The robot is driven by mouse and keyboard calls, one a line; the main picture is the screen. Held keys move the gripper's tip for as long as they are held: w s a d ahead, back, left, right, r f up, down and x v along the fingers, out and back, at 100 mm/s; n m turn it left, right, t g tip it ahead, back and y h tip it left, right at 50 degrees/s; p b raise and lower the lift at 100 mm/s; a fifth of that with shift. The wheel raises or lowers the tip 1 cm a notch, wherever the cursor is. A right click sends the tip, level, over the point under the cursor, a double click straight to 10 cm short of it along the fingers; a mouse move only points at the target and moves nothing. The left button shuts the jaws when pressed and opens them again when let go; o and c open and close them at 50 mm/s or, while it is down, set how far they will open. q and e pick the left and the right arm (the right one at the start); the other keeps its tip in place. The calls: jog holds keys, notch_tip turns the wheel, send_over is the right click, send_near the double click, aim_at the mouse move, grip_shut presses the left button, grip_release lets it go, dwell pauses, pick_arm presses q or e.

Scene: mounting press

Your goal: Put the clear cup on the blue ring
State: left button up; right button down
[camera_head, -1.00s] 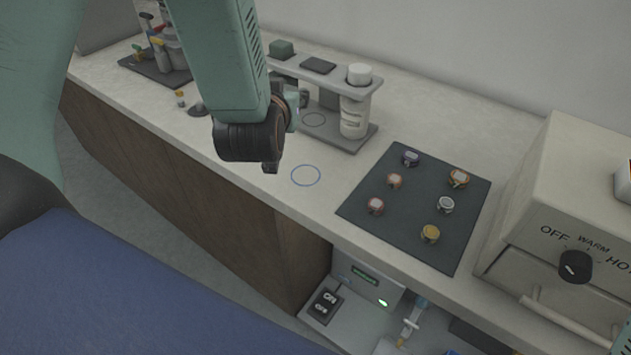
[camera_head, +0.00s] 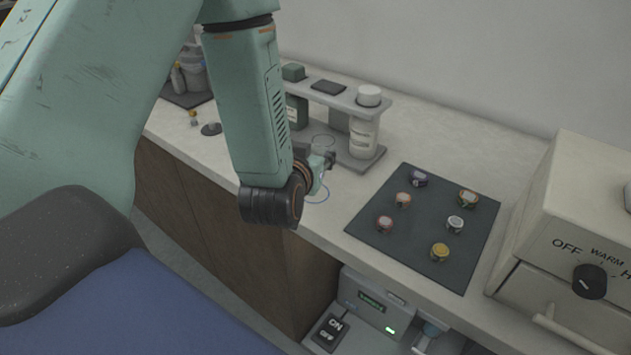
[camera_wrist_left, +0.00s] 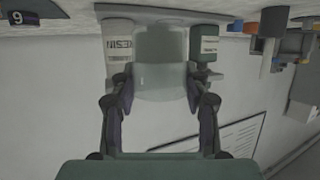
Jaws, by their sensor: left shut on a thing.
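My left gripper (camera_head: 322,165) is at the counter's front part, partly behind its own wrist in the head view. In the left wrist view the gripper (camera_wrist_left: 160,88) is shut on the clear cup (camera_wrist_left: 160,62), a pale see-through vessel between the two fingers. In the head view the cup is hard to make out behind the wrist. The blue ring (camera_head: 325,197) is a thin outline on the counter, partly covered by the gripper. The gripper appears over or just beside the ring; the height is hard to tell. My right gripper is out of view.
A bottle rack (camera_head: 352,104) with a white-capped bottle (camera_head: 362,138) and a green bottle stands behind the gripper. A dark mat (camera_head: 400,240) with several small round samples lies to the right. The press (camera_head: 570,215) stands further right.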

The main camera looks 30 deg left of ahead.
pick_arm(q)
jog(key=shift+f, duration=0.55)
jog(key=f, duration=0.2)
jog(key=b, duration=0.1)
jog(key=shift+d+f, duration=0.25)
jog(key=shift+f, duration=0.45)
jog(key=shift+a+f, duration=0.2)
jog(key=shift+d, duration=0.1)
jog(key=o, duration=0.7)
jog(key=shift+d+f, duration=0.1)
jog(key=o, duration=0.4)
jog(key=shift+f, duration=0.1)
jog(key=shift+o, duration=0.2)
